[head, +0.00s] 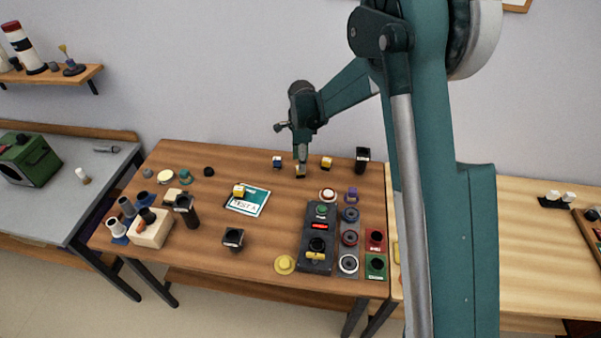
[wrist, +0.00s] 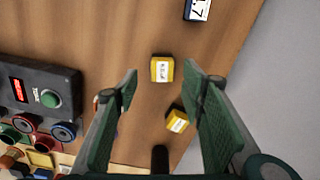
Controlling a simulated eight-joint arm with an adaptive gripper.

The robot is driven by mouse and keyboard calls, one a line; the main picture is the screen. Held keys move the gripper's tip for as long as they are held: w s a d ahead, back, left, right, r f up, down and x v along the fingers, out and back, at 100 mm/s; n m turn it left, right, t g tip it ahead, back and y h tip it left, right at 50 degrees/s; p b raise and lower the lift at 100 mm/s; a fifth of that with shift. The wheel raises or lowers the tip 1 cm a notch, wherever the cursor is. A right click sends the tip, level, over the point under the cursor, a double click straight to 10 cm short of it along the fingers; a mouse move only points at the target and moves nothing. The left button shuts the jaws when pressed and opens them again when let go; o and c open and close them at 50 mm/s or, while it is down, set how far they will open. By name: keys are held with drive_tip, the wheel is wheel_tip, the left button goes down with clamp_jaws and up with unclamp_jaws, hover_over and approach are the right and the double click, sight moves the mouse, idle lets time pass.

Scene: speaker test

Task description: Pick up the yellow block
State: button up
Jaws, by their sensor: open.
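A yellow block (head: 300,172) with a white label stands near the back edge of the brown table, just under my gripper (head: 301,156). In the wrist view this block (wrist: 162,69) shows between and just beyond the fingertips of my gripper (wrist: 161,79), which are apart with nothing held. A second yellow block (head: 326,163) stands to its right; in the wrist view it (wrist: 177,121) is lower, turned at an angle. The labels are too small to read surely. I cannot tell whether the fingers touch the first block.
A blue block (head: 277,162) stands left of the first yellow block. Another yellowish block (head: 239,190) sits on a card. A black cup (head: 362,158) stands at right. A dark button console (head: 318,237) stands nearer the front. The table's middle is mostly free.

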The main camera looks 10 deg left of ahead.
drive_tip(key=shift+f, duration=0.25)
drive_tip(key=shift+w+a+f+b, duration=0.1)
drive_tip(key=shift+f+b, duration=0.1)
drive_tip(key=shift+f, duration=1.1)
drive_tip(key=shift+w+a+f+b, duration=0.1)
drive_tip(key=shift+f+b, duration=0.1)
drive_tip(key=shift+f, duration=1.05)
drive_tip(key=c, duration=0.9)
